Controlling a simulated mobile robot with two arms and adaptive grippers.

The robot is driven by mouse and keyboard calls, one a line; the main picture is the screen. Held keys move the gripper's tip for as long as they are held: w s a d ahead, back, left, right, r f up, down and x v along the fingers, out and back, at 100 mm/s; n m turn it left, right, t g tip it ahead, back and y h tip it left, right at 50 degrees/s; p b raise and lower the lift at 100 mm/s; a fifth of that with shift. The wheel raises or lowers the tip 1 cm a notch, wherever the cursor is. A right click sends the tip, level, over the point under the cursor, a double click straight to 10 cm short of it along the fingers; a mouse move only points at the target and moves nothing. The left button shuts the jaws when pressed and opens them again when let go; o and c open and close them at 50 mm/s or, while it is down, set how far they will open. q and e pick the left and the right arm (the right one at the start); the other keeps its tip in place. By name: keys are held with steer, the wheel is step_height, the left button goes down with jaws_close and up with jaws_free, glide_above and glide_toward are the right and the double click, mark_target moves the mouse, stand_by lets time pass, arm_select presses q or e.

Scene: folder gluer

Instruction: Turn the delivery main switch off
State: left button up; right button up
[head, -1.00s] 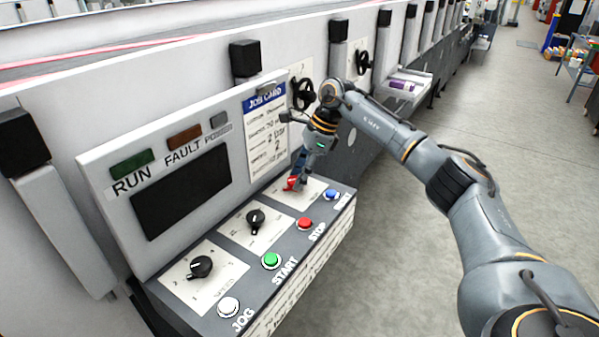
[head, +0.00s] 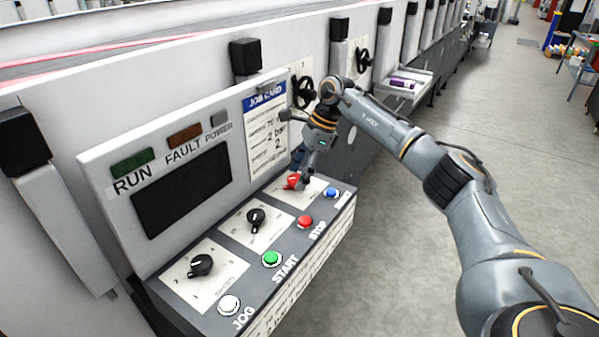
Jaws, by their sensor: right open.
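The red switch handle (head: 291,181) sits on a pale plate at the far right end of the sloped control panel (head: 237,235). I take it as the main switch, though its label is not readable. My right gripper (head: 301,178) is open at the red handle, with its fingers close around or beside it. Whether the fingers touch the handle cannot be told, as the gripper partly covers it. My left gripper is not in view.
Two black knobs, one (head: 256,219) nearer the red handle and one (head: 201,265) at the left, share the panel. White, green (head: 271,259), red (head: 305,222) and blue (head: 332,194) buttons line its front edge. A job card (head: 267,135) stands behind.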

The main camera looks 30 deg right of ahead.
steer(key=shift+d+r, duration=0.1)
steer(key=shift+r, duration=0.1)
steer(key=v, duration=1.1)
steer(key=shift+r, duration=0.25)
steer(key=shift+d, duration=0.1)
